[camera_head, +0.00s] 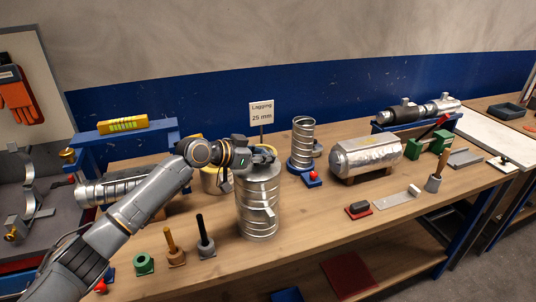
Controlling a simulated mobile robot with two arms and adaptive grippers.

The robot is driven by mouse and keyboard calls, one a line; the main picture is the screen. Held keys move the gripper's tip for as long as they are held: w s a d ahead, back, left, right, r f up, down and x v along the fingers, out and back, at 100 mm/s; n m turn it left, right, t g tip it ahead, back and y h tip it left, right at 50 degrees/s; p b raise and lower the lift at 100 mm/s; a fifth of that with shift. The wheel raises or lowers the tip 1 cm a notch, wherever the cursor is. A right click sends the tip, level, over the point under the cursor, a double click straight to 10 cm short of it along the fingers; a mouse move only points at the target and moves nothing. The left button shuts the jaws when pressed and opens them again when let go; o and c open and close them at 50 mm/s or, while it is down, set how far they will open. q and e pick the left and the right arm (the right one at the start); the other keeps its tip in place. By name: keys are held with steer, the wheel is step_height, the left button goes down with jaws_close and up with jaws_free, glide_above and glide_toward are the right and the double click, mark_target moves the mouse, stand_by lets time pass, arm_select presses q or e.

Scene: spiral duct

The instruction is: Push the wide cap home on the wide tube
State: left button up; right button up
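The wide tube (258,208) is a silver, ribbed spiral duct standing upright on the wooden bench near the middle of the head view. A small metal tab sticks out from its front side. The wide cap seems to be the metal rim (260,174) at the top of the tube, largely covered by my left gripper (264,156). I cannot tell how far it is seated. My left arm comes in from the left, and the gripper's fingers are right at the top of the tube. The fingers are too small and overlapped to tell open from shut. My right gripper is out of view.
A narrower spiral tube (302,140) on a blue base stands behind, right. A foil-wrapped cylinder (366,156) lies on supports further right. Dark-handled (204,236) and wooden-handled tools (172,246) and a green ring (144,263) stand front left.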

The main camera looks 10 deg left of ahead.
arm_select(q)
steer(key=o, duration=0.8)
